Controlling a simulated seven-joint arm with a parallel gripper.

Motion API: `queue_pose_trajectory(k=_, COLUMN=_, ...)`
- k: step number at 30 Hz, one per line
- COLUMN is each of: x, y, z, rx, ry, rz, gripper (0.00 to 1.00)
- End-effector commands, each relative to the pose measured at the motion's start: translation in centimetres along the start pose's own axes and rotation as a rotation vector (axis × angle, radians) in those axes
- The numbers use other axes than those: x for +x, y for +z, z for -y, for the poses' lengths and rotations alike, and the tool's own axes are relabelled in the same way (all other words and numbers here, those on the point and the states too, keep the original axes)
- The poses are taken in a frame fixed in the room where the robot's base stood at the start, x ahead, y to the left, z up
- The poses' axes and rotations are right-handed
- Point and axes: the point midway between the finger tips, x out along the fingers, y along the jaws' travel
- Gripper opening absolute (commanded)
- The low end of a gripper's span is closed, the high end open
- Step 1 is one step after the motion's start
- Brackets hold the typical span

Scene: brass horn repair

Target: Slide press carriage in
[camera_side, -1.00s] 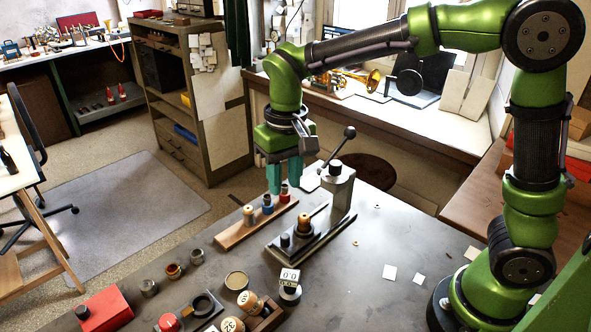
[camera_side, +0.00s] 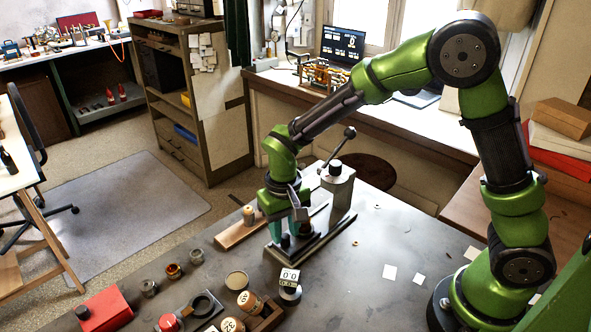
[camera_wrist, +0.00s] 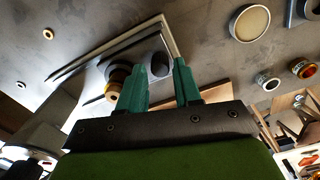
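The press (camera_side: 338,186) stands on the bench, with a grey post, a ball-ended lever and a long base (camera_side: 322,240). Its carriage lies low on the base under my gripper, mostly hidden in the side view. In the wrist view the carriage's dark knob (camera_wrist: 158,67) sits between the teal fingers of my gripper (camera_wrist: 159,72), with slight gaps visible on both sides. My gripper (camera_side: 287,232) is open and lowered around the knob; contact cannot be told. A brass-coloured piece (camera_wrist: 115,80) on the carriage shows beside the left finger in the wrist view.
A wooden peg board (camera_side: 232,235) lies just left of the press. Small rings, jars, a round counter (camera_side: 289,284) and a red box (camera_side: 105,310) occupy the near bench. Bench right of the press is mostly clear, with small white squares (camera_side: 390,273).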

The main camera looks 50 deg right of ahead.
Motion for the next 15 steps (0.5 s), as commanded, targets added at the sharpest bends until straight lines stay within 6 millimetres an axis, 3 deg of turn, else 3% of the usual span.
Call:
queue_pose_trajectory(k=6, x=1.8, y=0.0, z=0.0, rx=0.000, ry=0.000, rz=0.000, gripper=0.33)
queue_pose_trajectory(k=15, x=1.9, y=0.0, z=0.0, rx=0.000, ry=-0.001, rz=0.000, gripper=0.33)
